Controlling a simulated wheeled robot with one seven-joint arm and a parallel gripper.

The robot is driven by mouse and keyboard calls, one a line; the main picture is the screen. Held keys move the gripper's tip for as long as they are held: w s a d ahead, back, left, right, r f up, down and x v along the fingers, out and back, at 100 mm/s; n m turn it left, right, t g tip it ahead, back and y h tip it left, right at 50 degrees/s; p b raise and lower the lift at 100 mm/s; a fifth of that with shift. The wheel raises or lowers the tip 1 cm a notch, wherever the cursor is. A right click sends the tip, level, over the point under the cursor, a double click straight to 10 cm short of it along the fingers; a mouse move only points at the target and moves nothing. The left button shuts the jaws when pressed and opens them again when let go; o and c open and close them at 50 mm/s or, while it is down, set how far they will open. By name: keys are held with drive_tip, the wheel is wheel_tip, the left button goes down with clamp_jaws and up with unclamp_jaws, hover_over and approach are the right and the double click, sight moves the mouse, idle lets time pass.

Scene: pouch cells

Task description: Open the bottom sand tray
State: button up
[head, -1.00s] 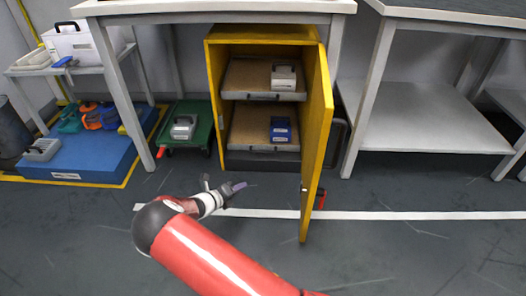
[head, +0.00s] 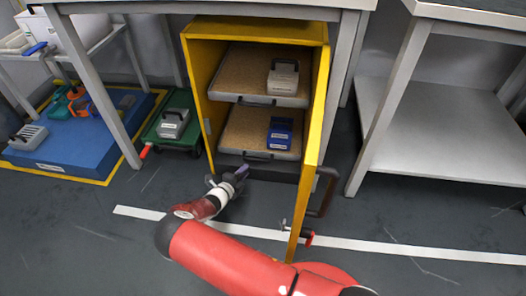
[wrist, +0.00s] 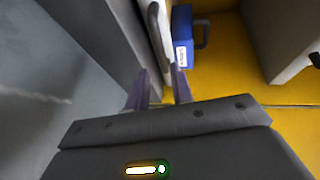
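The bottom sand tray (head: 240,137) is a shallow grey-rimmed tray of tan sand in the open yellow cabinet. A blue handled box (head: 280,134) stands on its right part. The tray's dark front handle (head: 257,155) sits at its front edge. My gripper (head: 242,171) is open and empty, low in front of the cabinet, just short of the handle. In the wrist view, the purple fingers (wrist: 160,90) are apart. The dark handle (wrist: 158,40) lies ahead, in line with the gap between them. I cannot tell whether they touch it. The blue box (wrist: 182,42) shows beyond.
The upper sand tray (head: 244,72) holds a grey handled box (head: 283,78). The yellow cabinet door (head: 312,150) stands open on the right, near my arm. A green cart (head: 170,140) and blue platform (head: 75,140) stand left.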

sight(254, 167)
drive_tip(key=b+x, duration=0.1)
drive_tip(key=x, duration=0.7)
clamp_jaws()
